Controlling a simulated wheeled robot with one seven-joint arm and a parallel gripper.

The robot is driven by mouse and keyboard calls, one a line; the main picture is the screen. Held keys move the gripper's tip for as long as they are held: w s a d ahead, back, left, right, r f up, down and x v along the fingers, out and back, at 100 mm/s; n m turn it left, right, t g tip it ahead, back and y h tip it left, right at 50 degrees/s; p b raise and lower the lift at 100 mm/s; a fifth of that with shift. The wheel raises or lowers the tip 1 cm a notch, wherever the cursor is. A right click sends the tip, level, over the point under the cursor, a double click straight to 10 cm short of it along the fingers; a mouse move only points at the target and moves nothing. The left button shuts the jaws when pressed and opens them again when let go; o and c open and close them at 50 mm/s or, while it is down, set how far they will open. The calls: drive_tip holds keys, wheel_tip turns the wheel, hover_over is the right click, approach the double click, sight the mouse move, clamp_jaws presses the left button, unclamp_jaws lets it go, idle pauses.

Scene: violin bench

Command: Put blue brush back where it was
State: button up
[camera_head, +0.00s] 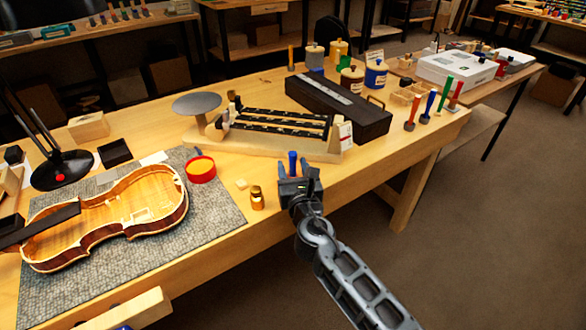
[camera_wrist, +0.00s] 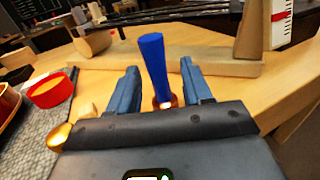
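The blue brush (camera_wrist: 153,65) stands nearly upright, leaning slightly left, between my fingers in the wrist view. Its handle points up and a copper-red band shows at its lower end. In the head view its blue handle (camera_head: 292,160) shows just above my gripper (camera_head: 297,180), near the bench's front edge. My gripper (camera_wrist: 161,88) is open, with a finger on each side of the brush and a visible gap to each. The brush's lower tip is hidden behind my gripper. Another blue-handled brush (camera_head: 430,103) stands at the bench's right end.
Red-handled (camera_head: 411,112) and green-handled (camera_head: 444,94) tools stand at the right end. A balance scale (camera_head: 275,122) on a wooden base lies just behind my gripper. A brass bottle (camera_head: 257,199), red dish (camera_head: 201,170) and violin body (camera_head: 110,215) are left.

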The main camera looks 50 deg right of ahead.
drive_tip(key=shift+r, duration=0.15)
drive_tip(key=shift+s+a, duration=0.1)
drive_tip(key=shift+s, duration=0.05)
drive_tip(key=b+v, duration=0.1)
drive_tip(key=v, duration=1)
drive_tip(key=shift+s+a, duration=0.2)
drive_tip(key=shift+s, duration=0.15)
drive_tip(key=s+a+f+m+y, duration=0.2)
drive_tip(key=s+a+m+y, duration=0.3)
drive_tip(key=s, duration=0.3)
drive_tip(key=s+a+f+m+y, duration=0.3)
drive_tip(key=s+a+m, duration=0.3)
drive_tip(key=s, duration=0.1)
drive_tip(key=s+a+r+m+y, duration=0.3)
drive_tip(key=s+r+m, duration=0.9)
drive_tip(key=m, duration=0.5)
drive_tip(key=shift+s+a+t, duration=0.4)
drive_tip(key=shift+s+a, duration=0.05)
drive_tip(key=shift+a, duration=0.15)
